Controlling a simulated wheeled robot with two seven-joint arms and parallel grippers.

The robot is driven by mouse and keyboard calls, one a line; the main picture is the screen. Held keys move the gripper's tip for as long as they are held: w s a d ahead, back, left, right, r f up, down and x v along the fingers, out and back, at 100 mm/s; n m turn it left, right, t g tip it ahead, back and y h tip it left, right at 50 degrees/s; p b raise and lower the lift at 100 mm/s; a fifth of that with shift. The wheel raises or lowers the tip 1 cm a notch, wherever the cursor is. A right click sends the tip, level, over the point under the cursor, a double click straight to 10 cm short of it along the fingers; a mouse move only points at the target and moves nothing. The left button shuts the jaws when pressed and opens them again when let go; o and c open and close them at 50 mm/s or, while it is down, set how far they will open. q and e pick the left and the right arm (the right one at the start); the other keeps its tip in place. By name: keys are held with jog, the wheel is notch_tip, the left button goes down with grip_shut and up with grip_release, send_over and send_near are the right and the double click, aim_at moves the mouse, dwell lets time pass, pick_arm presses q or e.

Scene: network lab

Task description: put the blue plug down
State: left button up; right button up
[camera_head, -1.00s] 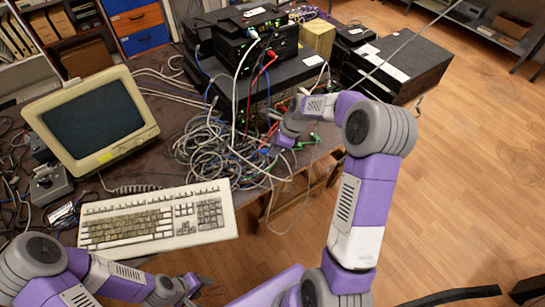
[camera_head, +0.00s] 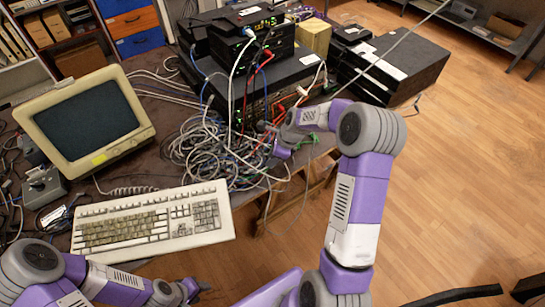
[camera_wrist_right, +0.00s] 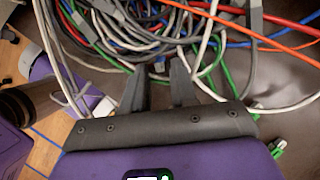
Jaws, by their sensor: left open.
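My right gripper (camera_wrist_right: 160,76) is low over the cable tangle at the table's right edge. Its fingers stand apart in the wrist view, with grey cable behind the gap and no blue plug visible between them. In the head view this gripper (camera_head: 272,137) is small and its fingers are partly hidden. I cannot make out the blue plug clearly in either view now. My left gripper (camera_head: 198,289) is open and empty at the bottom, in front of the keyboard.
The cable tangle (camera_head: 212,150) lies in front of the stacked black network devices (camera_head: 262,78). Green plugs (camera_wrist_right: 277,147) lie right of my right gripper. A beige keyboard (camera_head: 150,222) and an old monitor (camera_head: 85,118) fill the left. Open wooden floor (camera_head: 460,180) lies right.

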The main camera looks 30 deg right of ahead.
jog(key=shift+o, duration=1)
jog(key=shift+r, duration=0.2)
jog(key=p+v, duration=0.3)
jog(key=v, duration=0.9)
jog(key=shift+r+p, duration=0.25)
jog(key=shift+p, duration=0.15)
jog(key=shift+f, duration=0.1)
